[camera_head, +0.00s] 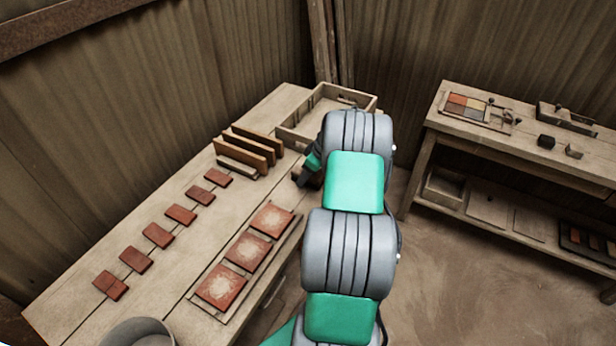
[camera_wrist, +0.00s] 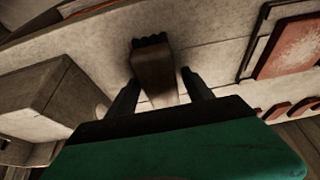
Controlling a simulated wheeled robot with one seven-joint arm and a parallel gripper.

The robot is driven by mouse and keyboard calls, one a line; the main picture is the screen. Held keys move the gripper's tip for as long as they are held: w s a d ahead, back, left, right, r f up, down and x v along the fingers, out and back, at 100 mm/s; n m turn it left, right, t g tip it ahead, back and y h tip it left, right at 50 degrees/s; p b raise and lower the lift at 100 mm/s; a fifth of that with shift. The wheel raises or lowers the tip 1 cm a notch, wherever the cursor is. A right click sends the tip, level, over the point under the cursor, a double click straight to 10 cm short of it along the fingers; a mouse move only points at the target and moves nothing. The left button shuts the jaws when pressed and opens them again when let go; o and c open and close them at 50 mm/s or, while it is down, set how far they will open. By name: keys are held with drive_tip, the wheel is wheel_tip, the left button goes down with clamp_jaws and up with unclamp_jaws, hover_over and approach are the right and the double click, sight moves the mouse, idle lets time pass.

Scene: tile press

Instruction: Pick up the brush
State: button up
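The brush (camera_wrist: 154,75) is a brown wooden block with a dark, jagged bristle end, seen in the middle of the wrist view over the pale table. My gripper (camera_wrist: 160,82) is open, with one dark finger on each side of the brush. Narrow gaps seem to show beside the brush, so I cannot see a firm grip. In the head view my gripper (camera_head: 306,178) is low at the right edge of the tile table (camera_head: 190,240), and the brush is mostly hidden there by my arm.
An open wooden tray (camera_head: 292,134) stands at the table's far end, with upright wooden boards (camera_head: 245,150) nearer. Small red tiles (camera_head: 181,214) lie in a row; larger patterned tiles (camera_head: 248,252) lie on a board. A bucket (camera_head: 140,332) is at the front. A workbench (camera_head: 500,140) stands right.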

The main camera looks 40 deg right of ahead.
clamp_jaws()
idle(0.4)
drive_tip(key=shift+r, duration=0.1)
drive_tip(key=shift+r+p, duration=0.4)
drive_tip(key=shift+p, duration=0.3)
drive_tip(key=r+b, duration=0.2)
drive_tip(key=r, duration=0.1)
drive_tip(key=shift+s+a+r+b, duration=0.2)
drive_tip(key=shift+s+b, duration=0.05)
drive_tip(key=shift+b, duration=0.15)
drive_tip(key=s+a+r+b, duration=0.3)
drive_tip(key=s+a+r, duration=0.6)
drive_tip(key=shift+s+a+b, duration=0.2)
drive_tip(key=shift+s+b, duration=0.1)
